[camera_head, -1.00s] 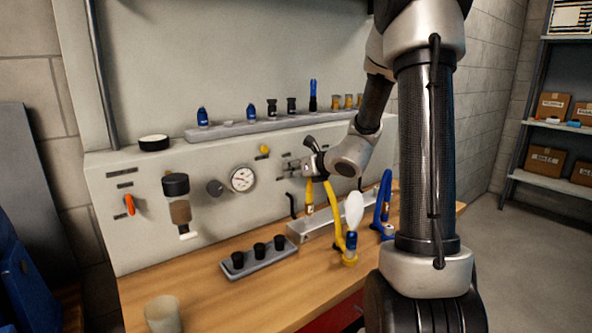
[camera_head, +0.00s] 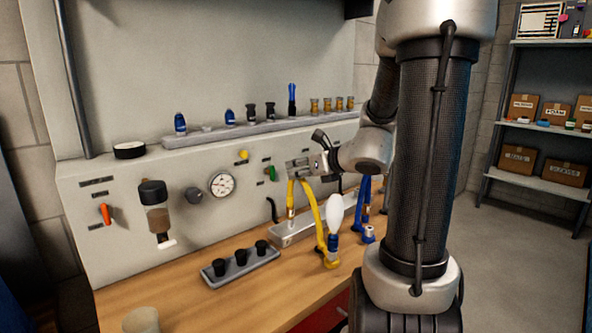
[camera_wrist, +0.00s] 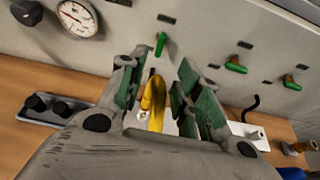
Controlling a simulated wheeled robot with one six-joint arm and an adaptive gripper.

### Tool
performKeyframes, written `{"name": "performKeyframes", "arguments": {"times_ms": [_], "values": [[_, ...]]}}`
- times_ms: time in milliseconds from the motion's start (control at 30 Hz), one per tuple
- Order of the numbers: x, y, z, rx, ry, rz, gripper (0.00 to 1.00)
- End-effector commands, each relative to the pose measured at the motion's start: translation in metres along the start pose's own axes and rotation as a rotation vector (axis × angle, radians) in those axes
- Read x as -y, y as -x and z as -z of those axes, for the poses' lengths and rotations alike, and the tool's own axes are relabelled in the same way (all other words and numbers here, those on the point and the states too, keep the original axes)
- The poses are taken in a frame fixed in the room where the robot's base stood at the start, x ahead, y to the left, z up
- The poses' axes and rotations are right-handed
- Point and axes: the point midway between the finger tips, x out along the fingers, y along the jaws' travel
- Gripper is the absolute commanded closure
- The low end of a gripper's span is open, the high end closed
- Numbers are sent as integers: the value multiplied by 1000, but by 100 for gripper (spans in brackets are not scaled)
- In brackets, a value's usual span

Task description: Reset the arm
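My gripper (camera_head: 298,168) is in front of the grey wall panel (camera_head: 120,215), above the workbench and close to the tops of the yellow hose. In the wrist view my gripper (camera_wrist: 158,75) has its two green-padded fingers spread apart. The yellow hose (camera_wrist: 152,100) shows in the gap between the fingers, and neither pad visibly presses on it. In the head view the yellow hose (camera_head: 319,229) arches below the gripper, partly hidden near its top. A green valve handle (camera_wrist: 161,44) on the panel lies beyond the fingertips.
A gauge (camera_head: 222,184), an orange lever (camera_head: 104,214) and a ledge (camera_head: 220,134) with small fittings are on the panel. A tray (camera_head: 240,268) with black cups, a white bulb (camera_head: 333,214) and a blue hose (camera_head: 360,205) are on the bench. Floor at right is clear.

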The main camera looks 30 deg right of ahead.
Motion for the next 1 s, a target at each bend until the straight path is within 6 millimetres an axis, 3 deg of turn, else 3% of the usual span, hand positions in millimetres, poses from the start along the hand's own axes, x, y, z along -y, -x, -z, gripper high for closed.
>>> {"name": "performKeyframes", "arguments": {"times_ms": [367,500,567,667,833,1000], "values": [[0,0,0,0,1,0,67],[-2,0,1,-2,93,-12,67],[-10,5,14,-38,229,-63,67],[-30,25,51,-125,519,-205,67],[-72,91,103,-229,1186,-572,67],[-79,168,128,-283,1907,-993,67]]}}
